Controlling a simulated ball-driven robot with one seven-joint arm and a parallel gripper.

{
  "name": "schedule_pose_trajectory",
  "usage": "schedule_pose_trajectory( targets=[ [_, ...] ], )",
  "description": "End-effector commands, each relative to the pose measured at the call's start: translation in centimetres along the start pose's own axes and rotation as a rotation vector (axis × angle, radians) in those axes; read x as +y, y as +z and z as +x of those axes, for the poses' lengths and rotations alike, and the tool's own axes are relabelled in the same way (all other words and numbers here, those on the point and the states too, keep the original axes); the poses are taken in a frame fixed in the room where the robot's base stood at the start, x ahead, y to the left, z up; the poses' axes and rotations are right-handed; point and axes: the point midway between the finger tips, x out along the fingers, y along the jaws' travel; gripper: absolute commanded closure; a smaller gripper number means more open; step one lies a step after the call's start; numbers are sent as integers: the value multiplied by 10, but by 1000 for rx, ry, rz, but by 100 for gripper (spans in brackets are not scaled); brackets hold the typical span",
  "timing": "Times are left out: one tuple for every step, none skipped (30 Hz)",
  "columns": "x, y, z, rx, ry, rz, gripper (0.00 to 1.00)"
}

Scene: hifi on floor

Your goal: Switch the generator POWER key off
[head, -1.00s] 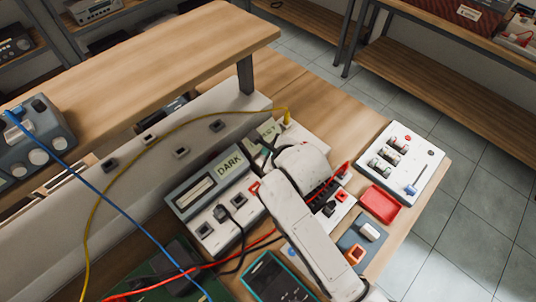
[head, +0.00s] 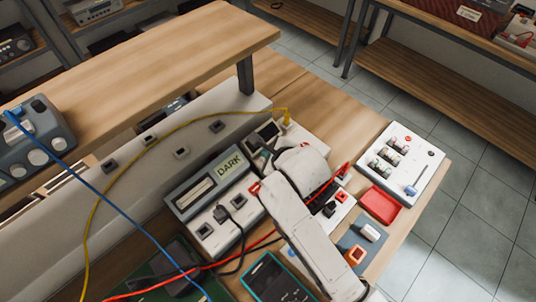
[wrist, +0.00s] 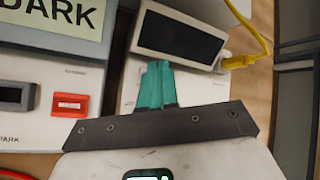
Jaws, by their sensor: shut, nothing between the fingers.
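The generator (head: 262,130) appears to be the pale box behind my arm in the head view, with a yellow cable at its corner. Its screen is dark and blank; the wrist view shows this generator screen (wrist: 180,35) up close. My gripper (wrist: 155,82) is shut and empty, its teal fingertips together over the generator's face just below the screen's left corner. I cannot tell whether they touch it. No POWER key can be made out; the fingers and gripper body cover the part of the face below the screen.
Left of the generator stands a grey unit with a label reading DARK (head: 230,164) and a red switch (wrist: 70,105). A white panel (head: 430,165), a red tray (head: 380,205) and a teal-edged meter (head: 275,280) lie nearby. Yellow, blue, red and black cables cross the bench.

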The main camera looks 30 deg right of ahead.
Motion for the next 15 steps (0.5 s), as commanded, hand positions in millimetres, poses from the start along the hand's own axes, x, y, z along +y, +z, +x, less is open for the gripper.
schedule_pose_trajectory(
  targets=[
    [-2,2,-3,0,0,0,100],
    [-3,3,-4,0,0,0,100],
    [-3,3,-4,0,0,0,100],
    [-3,3,-4,0,0,0,100],
    [-3,3,-4,0,0,0,100],
    [-3,3,-4,0,0,0,100],
    [-3,2,-4,0,0,0,100],
    [-3,2,-4,0,0,0,100],
    [-3,2,-4,0,0,0,100],
    [-3,2,-4,0,0,0,100],
    [-3,3,-4,0,0,0,100],
    [-3,3,-4,0,0,0,100],
    [-4,3,-5,0,0,0,100],
    [-4,4,-6,0,0,0,100],
    [-6,5,-7,0,0,0,100]
  ],
)
